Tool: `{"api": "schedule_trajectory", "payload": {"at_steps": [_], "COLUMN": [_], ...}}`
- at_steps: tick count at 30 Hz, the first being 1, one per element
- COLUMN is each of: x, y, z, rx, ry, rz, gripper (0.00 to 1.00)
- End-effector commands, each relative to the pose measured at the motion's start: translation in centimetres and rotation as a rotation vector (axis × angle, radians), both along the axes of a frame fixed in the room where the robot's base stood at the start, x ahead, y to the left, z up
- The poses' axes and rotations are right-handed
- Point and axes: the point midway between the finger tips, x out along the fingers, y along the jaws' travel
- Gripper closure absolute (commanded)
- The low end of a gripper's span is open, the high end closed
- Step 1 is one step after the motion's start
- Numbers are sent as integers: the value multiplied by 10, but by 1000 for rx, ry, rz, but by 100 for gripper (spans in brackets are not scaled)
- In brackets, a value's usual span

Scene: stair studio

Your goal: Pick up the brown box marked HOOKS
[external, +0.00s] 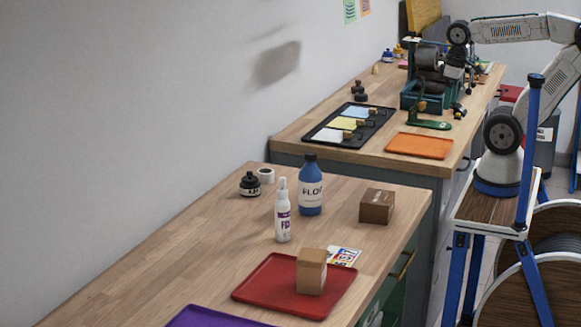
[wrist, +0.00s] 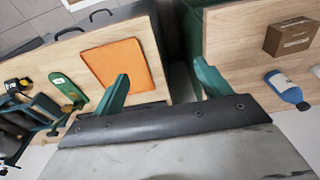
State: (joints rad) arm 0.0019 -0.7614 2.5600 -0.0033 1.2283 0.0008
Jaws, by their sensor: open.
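A brown box (external: 377,206) sits on the near bench, towards its right edge and far end. It shows at the upper right of the wrist view (wrist: 291,37), with dark print on its side too small to read for sure. A second, lighter brown box (external: 311,271) stands upright on a red tray (external: 262,292); no marking is legible on it. My gripper (wrist: 163,86) is open, with two green fingers apart and nothing between them. It is over the far bench side, well away from both boxes. In the external view its fingers are hard to make out against dark equipment.
A blue bottle (external: 311,188), a white spray bottle (external: 283,212) and a black jar (external: 250,185) stand left of the brown box. The far bench holds an orange tray (external: 420,146), a black tray (external: 322,137) and green equipment (external: 428,123). A gap separates the benches.

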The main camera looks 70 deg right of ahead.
Motion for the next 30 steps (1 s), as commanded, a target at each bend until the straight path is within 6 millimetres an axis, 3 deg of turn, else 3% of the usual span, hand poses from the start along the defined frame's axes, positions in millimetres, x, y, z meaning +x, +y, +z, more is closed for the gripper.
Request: {"api": "schedule_trajectory", "payload": {"at_steps": [11, 16, 20, 24, 30], "x": [0, 22, 60, 105, 155], "y": [1, 26, 79, 155, 273], "z": [0, 7, 18, 29, 35], "rx": [2, 83, 241, 430, 655], "ry": [0, 11, 45, 119, 271], "rz": [0, -7, -38, -105, -241], "gripper": [24, 24, 24, 24, 24]}}
